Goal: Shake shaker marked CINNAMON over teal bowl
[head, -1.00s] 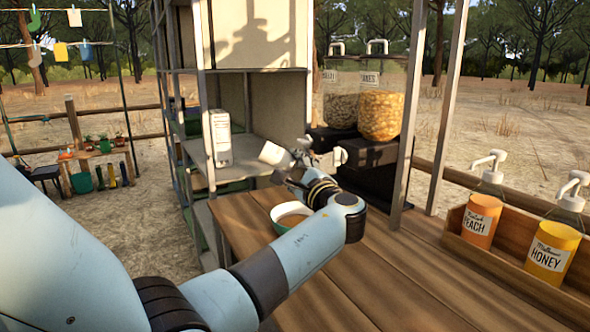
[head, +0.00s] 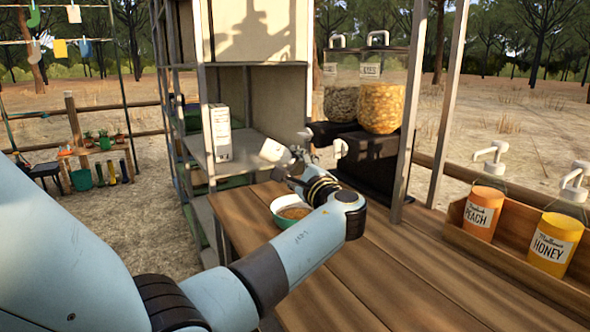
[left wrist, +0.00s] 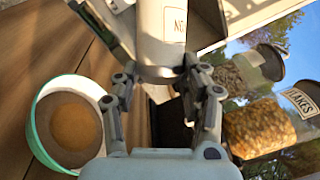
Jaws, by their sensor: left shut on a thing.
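My left gripper (head: 296,164) is shut on a pale shaker (head: 271,151), which is tilted and looks blurred in the head view. In the left wrist view the shaker (left wrist: 165,38) sits between the fingers of the gripper (left wrist: 160,72). Only a few letters of its label show, so I cannot read the full name. The teal bowl (head: 283,222) stands on the wooden table below the gripper, partly hidden by my left arm. In the left wrist view the bowl (left wrist: 37,125) shows a pale inside with brown contents. My right gripper is not in view.
Two dispensers, one of flakes (head: 382,108), stand on a dark stand (head: 372,165) behind the gripper. A white carton (head: 220,133) is on the shelf at left. Peach (head: 482,212) and honey (head: 553,243) pump bottles stand in a wooden tray at right. The table's middle is clear.

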